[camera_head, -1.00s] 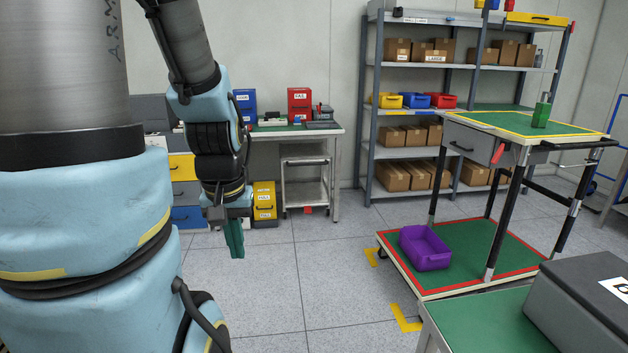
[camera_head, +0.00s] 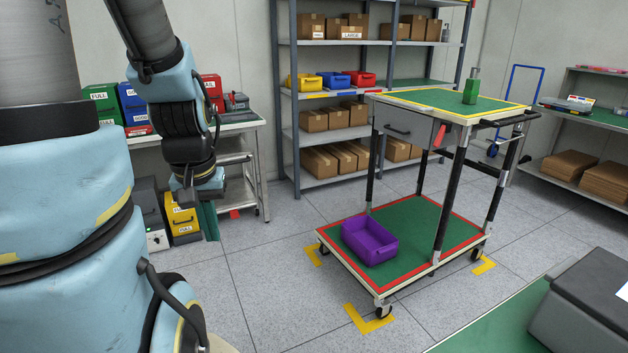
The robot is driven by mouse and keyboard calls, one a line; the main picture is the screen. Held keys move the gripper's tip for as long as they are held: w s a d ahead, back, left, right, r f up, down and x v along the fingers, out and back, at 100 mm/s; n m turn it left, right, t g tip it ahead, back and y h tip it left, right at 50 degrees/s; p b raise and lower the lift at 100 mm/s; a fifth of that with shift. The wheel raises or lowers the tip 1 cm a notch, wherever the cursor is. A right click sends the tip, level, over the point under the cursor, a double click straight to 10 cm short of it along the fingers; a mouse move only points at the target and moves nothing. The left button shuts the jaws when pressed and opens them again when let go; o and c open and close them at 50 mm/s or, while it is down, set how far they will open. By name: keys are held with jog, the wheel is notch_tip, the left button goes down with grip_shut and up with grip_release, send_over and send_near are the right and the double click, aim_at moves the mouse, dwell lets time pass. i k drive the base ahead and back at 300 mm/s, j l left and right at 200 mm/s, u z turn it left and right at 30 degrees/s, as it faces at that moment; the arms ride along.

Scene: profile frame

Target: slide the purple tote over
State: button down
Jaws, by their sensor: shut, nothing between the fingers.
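The purple tote (camera_head: 370,240) is an open, empty bin on the lower deck (camera_head: 408,226) of a wheeled cart. The deck is green with a red border, and the tote sits near its left end. My gripper (camera_head: 210,222) hangs at the left, pointing down, with its green fingers together and nothing held. In the picture it is well left of the tote and apart from it.
A grey case (camera_head: 590,305) lies on a green bench at the lower right. Open floor (camera_head: 270,290) lies left of the cart.

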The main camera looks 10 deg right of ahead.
aim_at(373, 245)
jog(key=i+j+z, duration=0.15)
jog(key=z, duration=0.25)
jog(key=i+j+z, duration=0.4)
jog(key=j+z, duration=0.15)
jog(key=z, duration=0.25)
jog(key=i+j+z, duration=0.15)
jog(key=j+z, duration=0.2)
jog(key=i+j+u, duration=0.15)
jog(key=i+u, duration=0.2)
jog(key=i, duration=0.3)
jog(key=i+u, duration=0.3)
jog(key=i, duration=0.35)
jog(key=i+l+u, duration=0.15)
jog(key=i+u, duration=0.2)
jog(key=i, duration=0.3)
